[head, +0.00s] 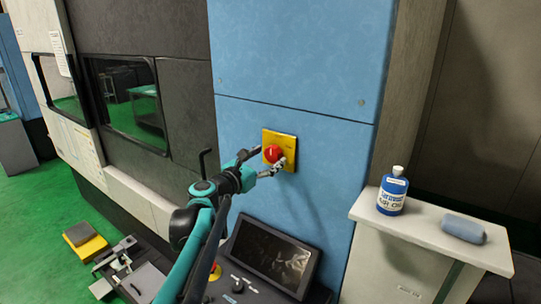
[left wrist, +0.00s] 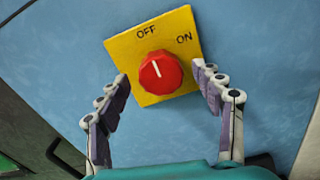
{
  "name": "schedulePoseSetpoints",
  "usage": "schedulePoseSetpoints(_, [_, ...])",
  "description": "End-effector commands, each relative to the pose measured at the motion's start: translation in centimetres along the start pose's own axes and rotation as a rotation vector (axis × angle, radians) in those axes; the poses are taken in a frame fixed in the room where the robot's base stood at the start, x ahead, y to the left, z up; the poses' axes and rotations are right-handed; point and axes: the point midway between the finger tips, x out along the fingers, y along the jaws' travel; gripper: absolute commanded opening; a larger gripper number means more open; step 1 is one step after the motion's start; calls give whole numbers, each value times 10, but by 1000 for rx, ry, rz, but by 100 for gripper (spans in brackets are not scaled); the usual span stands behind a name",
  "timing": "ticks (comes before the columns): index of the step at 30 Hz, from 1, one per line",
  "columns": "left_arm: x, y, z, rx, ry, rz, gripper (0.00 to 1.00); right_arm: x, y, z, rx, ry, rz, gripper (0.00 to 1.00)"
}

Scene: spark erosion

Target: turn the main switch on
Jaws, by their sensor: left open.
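The main switch is a red rotary knob (head: 272,153) on a yellow plate (head: 289,140), fixed to the blue cabinet front. In the left wrist view the knob (left wrist: 161,73) shows a white mark pointing up, toward the word OFF. ON is printed to the right on the plate (left wrist: 177,22). My left gripper (head: 271,160) is open in front of the switch, with one finger on either side of the knob. The fingertips lie over the plate's edges in the picture; I cannot tell if they touch it. My right gripper is not in view.
A tilted dark screen (head: 273,254) stands below the switch. A pale side shelf (head: 431,236) to the right holds a blue-and-white bottle (head: 392,194) and a grey-blue roll-shaped object (head: 464,229). Metal parts (head: 122,259) lie at the lower left. The blue panel around the switch is clear.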

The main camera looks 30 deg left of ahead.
Motion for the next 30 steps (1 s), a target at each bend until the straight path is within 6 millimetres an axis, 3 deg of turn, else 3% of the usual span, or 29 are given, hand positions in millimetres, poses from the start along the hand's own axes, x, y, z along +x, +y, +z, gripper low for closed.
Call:
schedulePoseSetpoints(4, [13,0,0,0,0,0,67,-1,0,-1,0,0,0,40])
schedulePoseSetpoints(12, [15,0,0,0,0,1,67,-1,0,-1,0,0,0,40])
schedulePoseSetpoints(13, [15,0,0,0,0,1,64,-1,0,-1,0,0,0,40])
schedulePoseSetpoints(18, [14,0,0,0,0,0,19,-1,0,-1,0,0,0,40])
schedulePoseSetpoints(30, [14,0,0,47,0,0,17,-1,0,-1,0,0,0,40])
